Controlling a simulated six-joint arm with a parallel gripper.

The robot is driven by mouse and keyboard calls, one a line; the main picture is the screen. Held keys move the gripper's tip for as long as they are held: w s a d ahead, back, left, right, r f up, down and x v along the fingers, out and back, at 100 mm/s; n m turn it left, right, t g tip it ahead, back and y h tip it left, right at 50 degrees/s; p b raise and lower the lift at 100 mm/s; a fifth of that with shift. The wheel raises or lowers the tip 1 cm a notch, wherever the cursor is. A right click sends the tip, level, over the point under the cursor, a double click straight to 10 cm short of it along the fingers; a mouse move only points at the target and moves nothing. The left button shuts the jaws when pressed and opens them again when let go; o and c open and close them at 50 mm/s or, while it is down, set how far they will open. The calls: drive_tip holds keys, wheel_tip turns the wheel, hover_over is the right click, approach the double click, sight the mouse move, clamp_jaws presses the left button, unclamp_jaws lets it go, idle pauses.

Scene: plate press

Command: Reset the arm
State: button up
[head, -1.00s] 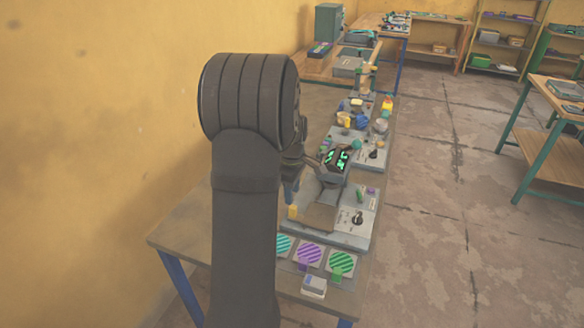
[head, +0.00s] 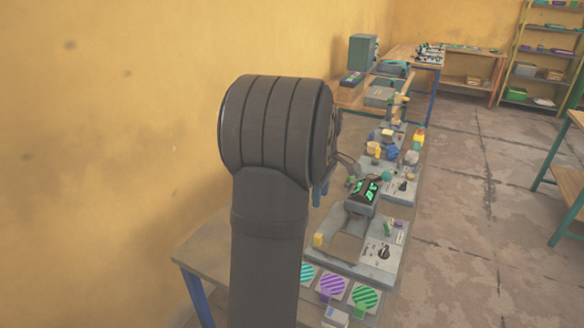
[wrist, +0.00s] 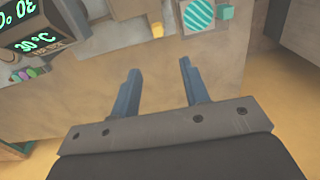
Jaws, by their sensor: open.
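My gripper (wrist: 158,70) is open and empty in the wrist view, its two blue-grey fingers apart above bare tabletop. In the head view my dark arm fills the middle and hides most of the gripper; only a bit of blue finger (head: 319,192) shows beside it. The press unit with a green lit display (head: 366,190) stands on a grey base (head: 380,268) to the right of the gripper. The display (wrist: 22,28) also shows at the upper left of the wrist view, reading 30 °C. The fingers touch nothing that I can see.
Striped teal, purple (head: 332,288) and green (head: 364,297) plates lie at the table's near end; the teal one (wrist: 199,14) shows in the wrist view. More devices (head: 400,185) stand farther along the table. A yellow wall (head: 120,130) is on the left.

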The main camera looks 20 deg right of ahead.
wheel_tip(320, 180, down, 18)
drive_tip(key=shift+r, duration=0.2)
drive_tip(key=shift+w+d, duration=0.15)
drive_tip(key=shift+d, duration=0.05)
idle(0.3)
